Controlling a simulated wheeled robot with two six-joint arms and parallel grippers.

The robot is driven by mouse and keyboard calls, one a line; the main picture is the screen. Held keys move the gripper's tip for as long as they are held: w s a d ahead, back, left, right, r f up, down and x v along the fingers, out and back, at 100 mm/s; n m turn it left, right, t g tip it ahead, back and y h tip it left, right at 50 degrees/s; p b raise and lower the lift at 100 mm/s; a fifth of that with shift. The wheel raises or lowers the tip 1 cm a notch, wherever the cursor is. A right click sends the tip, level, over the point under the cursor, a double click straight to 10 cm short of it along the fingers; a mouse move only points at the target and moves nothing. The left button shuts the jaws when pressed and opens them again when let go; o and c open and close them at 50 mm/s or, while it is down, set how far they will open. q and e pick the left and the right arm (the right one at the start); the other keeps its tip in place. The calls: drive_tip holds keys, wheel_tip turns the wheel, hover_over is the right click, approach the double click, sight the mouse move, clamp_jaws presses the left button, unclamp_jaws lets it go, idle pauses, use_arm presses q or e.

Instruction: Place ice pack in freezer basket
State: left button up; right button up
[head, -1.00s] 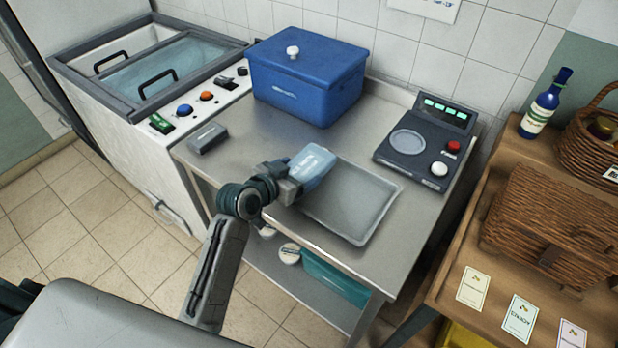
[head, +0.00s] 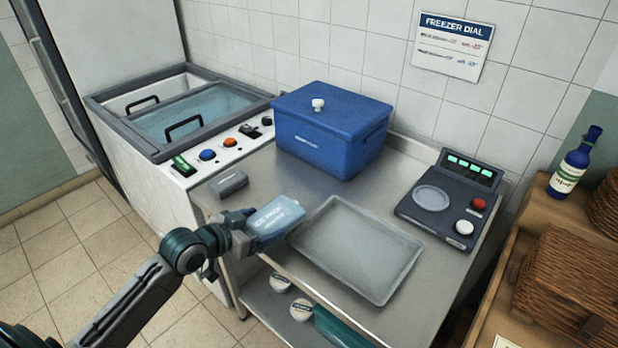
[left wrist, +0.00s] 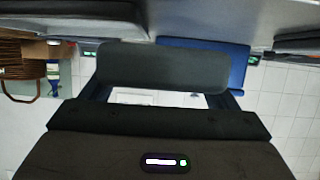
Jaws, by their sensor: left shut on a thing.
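The light blue ice pack (head: 275,217) is in my left gripper (head: 250,229), which is shut on it. In the head view it is held above the front left of the steel table, just left of the grey tray (head: 392,275). The chest freezer (head: 98,108) stands at the back left, with a glass top and two black handles; the inside is hard to make out and I cannot pick out a basket in it. In the left wrist view, dark gripper parts fill the middle and the ice pack is not clear. My right gripper is out of view.
A blue lidded cooler (head: 325,140) stands at the table's back. A small grey block (head: 229,184) lies near the freezer's control knobs (head: 207,155). A dark scale (head: 440,203) is on the right. A blue bottle (head: 575,160) and wicker baskets stand on a wooden shelf.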

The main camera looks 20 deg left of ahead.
sight(302, 213)
use_arm(q)
drive_tip(key=shift+r, duration=0.1)
drive_tip(key=shift+w+d+r, duration=0.1)
drive_tip(key=shift+w+d, duration=0.15)
drive_tip(key=shift+d, duration=0.4)
drive_tip(key=d+r+n+y, duration=0.1)
drive_tip(key=d, duration=0.1)
drive_tip(key=w+d+r+n+y, duration=0.1)
drive_tip(key=d, duration=0.1)
drive_tip(key=w+d+r+n+t+y, duration=0.1)
drive_tip(key=d+y, duration=0.1)
drive_tip(key=d, duration=0.1)
drive_tip(key=shift+w+r+n, duration=0.1)
drive_tip(key=shift+w+n, duration=0.1)
drive_tip(key=shift+n, duration=0.2)
drive_tip(key=shift+d+r+n+y, duration=0.3)
drive_tip(key=shift+d+r+y, duration=0.15)
drive_tip(key=shift+d+y, duration=0.1)
